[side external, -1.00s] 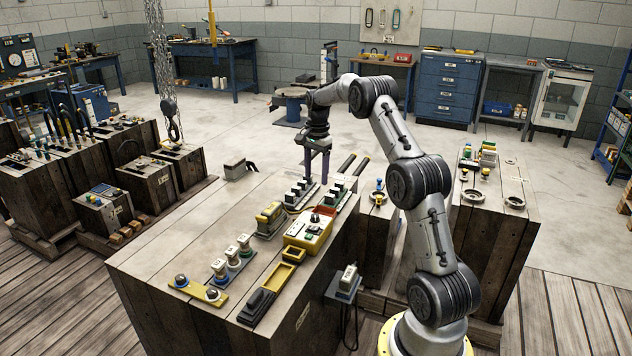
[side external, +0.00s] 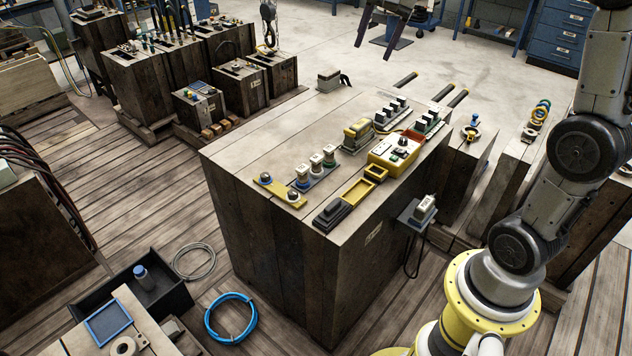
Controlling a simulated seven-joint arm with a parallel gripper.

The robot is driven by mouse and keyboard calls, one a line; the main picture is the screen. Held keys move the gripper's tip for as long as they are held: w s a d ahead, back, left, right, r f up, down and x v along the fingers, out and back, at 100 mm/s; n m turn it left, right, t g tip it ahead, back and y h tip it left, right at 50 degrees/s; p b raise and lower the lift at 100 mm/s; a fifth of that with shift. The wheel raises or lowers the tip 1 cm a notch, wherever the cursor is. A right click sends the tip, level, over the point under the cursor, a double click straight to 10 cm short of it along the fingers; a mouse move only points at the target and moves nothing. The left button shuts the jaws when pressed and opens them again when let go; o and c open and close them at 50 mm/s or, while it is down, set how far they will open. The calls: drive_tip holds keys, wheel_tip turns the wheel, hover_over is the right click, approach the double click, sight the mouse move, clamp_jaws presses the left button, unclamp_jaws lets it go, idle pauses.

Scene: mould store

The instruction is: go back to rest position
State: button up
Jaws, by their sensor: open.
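My gripper (side external: 378,44) shows at the top edge of the side view, with its two dark fingers apart and nothing between them. It is open and raised, apart from the big wooden block (side external: 240,152), and appears above or beyond its far end. The wrist above the fingers is cut off by the top of the picture. My arm rises along the right edge from its yellow-ringed base, and its upper part is out of view.
The block's top holds a yellow control box (side external: 392,152), a yellow plate (side external: 283,190), a black switch (side external: 332,213) and rows of small terminals. A grey box (side external: 417,212) hangs on its side. A blue hose coil (side external: 231,317) lies on the floor.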

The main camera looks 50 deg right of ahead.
drive_tip(key=s+a+n+t, duration=0.2)
drive_tip(key=s+a+n, duration=0.4)
drive_tip(key=s+a, duration=0.65)
drive_tip(key=s+a+f+n+y, duration=0.1)
drive_tip(key=s+f+n, duration=0.7)
drive_tip(key=s+f, duration=0.1)
drive_tip(key=shift+s+a, duration=0.4)
drive_tip(key=shift+s, duration=0.25)
